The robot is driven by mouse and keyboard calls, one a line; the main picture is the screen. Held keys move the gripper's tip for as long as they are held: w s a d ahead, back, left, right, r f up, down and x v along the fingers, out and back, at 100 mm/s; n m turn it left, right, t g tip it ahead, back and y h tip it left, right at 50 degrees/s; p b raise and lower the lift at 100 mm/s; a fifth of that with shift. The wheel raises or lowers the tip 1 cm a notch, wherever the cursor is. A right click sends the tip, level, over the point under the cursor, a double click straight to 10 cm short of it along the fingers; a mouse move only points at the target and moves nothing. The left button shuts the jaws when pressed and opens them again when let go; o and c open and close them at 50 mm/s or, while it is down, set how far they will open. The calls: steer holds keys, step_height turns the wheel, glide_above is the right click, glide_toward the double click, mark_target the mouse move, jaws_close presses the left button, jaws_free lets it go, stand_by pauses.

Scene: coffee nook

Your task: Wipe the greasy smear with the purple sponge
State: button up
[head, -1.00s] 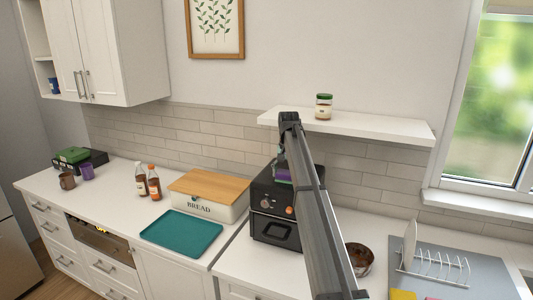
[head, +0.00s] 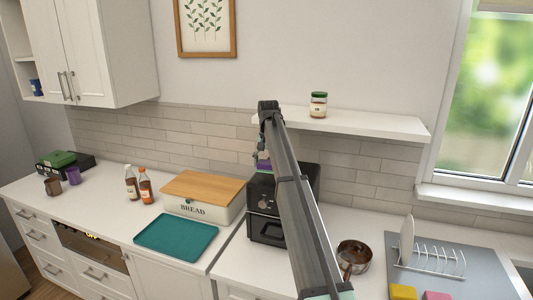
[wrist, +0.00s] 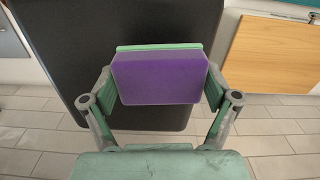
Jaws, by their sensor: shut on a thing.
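My gripper (wrist: 160,88) is shut on the purple sponge (wrist: 158,76), with one finger on each side of it. The sponge is a purple block with a pale green layer along its far edge. In the head view my gripper (head: 262,152) is up by the left edge of the black oven, and a bit of the sponge (head: 262,166) shows below it. In the wrist view the sponge is over the dark top of the oven (wrist: 60,40); I cannot tell the gap. I cannot make out a greasy smear in either view.
A bread box (head: 200,209) with a wooden lid stands left of the oven (head: 265,230), with a teal tray (head: 176,238) in front. Two bottles (head: 138,186) stand farther left. A shelf (head: 370,124) with a jar (head: 318,104) is above. A pot (head: 354,256) and dish rack (head: 432,262) are right.

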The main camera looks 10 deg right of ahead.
steer(key=shift+w+a+r, duration=0.1)
steer(key=shift+w+r, duration=0.05)
steer(key=shift+r, duration=2.35)
